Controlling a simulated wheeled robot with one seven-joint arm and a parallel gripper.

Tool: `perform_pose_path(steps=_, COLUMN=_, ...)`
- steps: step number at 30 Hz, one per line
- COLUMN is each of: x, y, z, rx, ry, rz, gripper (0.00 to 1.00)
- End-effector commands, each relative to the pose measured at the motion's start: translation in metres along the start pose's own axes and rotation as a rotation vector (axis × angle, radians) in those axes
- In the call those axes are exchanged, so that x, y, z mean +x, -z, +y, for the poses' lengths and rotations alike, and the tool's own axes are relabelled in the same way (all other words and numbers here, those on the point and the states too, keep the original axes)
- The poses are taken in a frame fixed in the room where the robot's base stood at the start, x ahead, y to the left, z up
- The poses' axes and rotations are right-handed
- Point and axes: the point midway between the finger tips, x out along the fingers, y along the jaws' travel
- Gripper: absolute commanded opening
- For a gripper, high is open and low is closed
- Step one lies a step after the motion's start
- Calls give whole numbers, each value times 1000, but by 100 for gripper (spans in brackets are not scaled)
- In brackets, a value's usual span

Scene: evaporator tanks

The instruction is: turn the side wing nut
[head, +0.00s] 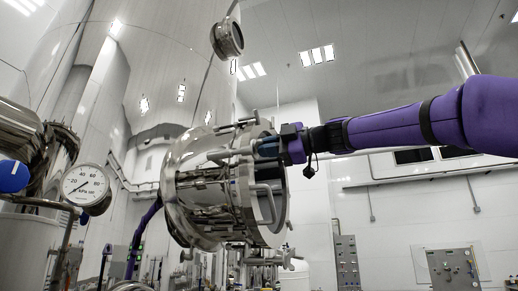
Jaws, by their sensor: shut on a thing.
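A shiny round steel hatch (190,200) sticks out from the tank wall in the middle of the head view. Clamp bolts with wing nuts sit around its rim. The side wing nut (233,153) is at the upper front of the rim, partly hidden by my gripper. My gripper (264,149) reaches in from the right, level with it, and its jaws are shut on the nut. The exact contact between fingers and nut is too small to see.
A bent handle (270,203) stands out below my gripper. A pressure gauge (86,186) and blue knob (13,176) are at left. Open room lies right of the hatch.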

Motion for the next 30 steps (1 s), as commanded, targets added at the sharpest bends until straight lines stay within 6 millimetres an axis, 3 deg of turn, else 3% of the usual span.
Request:
perform_pose_path(steps=6, x=0, y=-1, z=-1, rx=-137, ry=2, rz=0, gripper=0)
perform_pose_path(steps=15, x=0, y=-1, z=-1, rx=-154, ry=2, rz=0, gripper=0)
perform_pose_path(steps=23, x=0, y=-1, z=0, rx=-328, ry=2, rz=-1, gripper=0)
perform_pose_path(steps=30, x=0, y=-1, z=-1, rx=-343, ry=2, rz=-1, gripper=0)
